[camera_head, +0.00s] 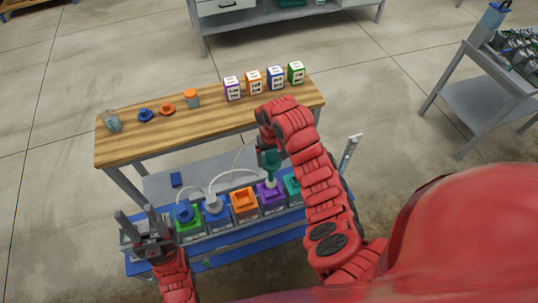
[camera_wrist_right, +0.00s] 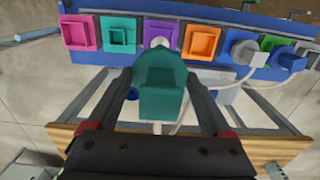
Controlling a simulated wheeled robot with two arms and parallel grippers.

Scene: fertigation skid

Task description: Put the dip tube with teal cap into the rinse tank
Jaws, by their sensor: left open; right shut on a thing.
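The dip tube with the teal cap (camera_head: 270,162) is in my right gripper (camera_head: 266,146), above the row of tanks. Its teal cap (camera_wrist_right: 162,88) fills the middle of the right wrist view, between the fingers. The pale lower end of the tube is over or in the opening of the purple tank (camera_head: 270,194); I cannot tell which. My left gripper (camera_head: 146,228) is open and empty near the grey tank at the left end (camera_head: 128,236). No label readable here shows which tank is the rinse tank.
The row also has green (camera_head: 188,230), blue (camera_head: 217,219), orange (camera_head: 244,204), teal (camera_head: 292,187) and pink (camera_wrist_right: 78,33) tanks. A wooden bench (camera_head: 205,122) behind holds several boxes and caps.

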